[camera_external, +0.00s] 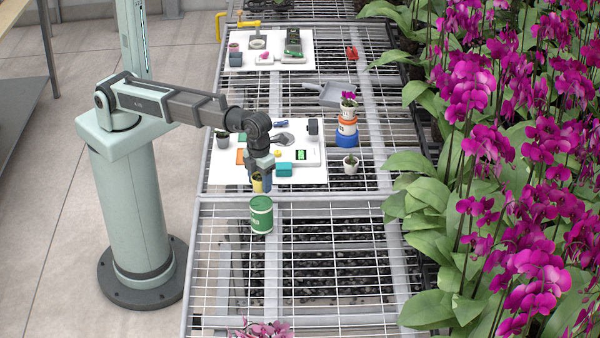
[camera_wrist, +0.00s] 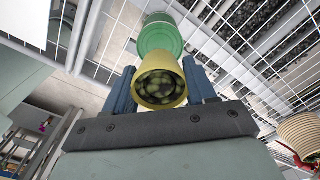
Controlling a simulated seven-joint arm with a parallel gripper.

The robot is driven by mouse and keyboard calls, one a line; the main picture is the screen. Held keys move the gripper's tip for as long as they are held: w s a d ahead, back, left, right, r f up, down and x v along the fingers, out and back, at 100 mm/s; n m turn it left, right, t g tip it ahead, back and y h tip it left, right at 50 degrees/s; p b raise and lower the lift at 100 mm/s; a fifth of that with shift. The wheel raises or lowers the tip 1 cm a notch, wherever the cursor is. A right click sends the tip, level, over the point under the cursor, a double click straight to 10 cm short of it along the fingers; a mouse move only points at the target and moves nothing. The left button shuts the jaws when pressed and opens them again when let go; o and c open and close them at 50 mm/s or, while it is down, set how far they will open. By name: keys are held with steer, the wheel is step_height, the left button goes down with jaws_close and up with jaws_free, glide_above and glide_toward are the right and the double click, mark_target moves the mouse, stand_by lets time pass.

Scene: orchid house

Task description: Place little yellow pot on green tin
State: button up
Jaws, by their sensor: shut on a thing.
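The little yellow pot (camera_wrist: 158,82) is held between the two blue fingers of my gripper (camera_wrist: 160,95) in the wrist view. Its open top faces the camera and shows dark, rounded bits inside. In the external view the yellow pot (camera_external: 257,183) shows small under my gripper (camera_external: 260,178), near the front edge of the white board. The green tin (camera_external: 261,214) stands upright on the wire bench just in front of the pot. In the wrist view the green tin (camera_wrist: 160,36) shows beyond the pot, which overlaps its lower edge. The pot appears apart from the tin.
A white board (camera_external: 310,172) with a teal box (camera_external: 284,169), a dark pot (camera_external: 222,138) and other small items lies behind. A white pot with a plant (camera_external: 350,167) and a stack of coloured tins (camera_external: 346,132) stand to the right. Bench mesh right of the tin is clear.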

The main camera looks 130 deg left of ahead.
mark_target(261, 203)
steer(key=shift+f, duration=2.5)
steer(key=shift+f, duration=0.15)
steer(key=o, duration=1.1)
steer(key=shift+c, duration=0.2)
step_height(261, 203, up, 12)
steer(key=shift+r, duration=0.15)
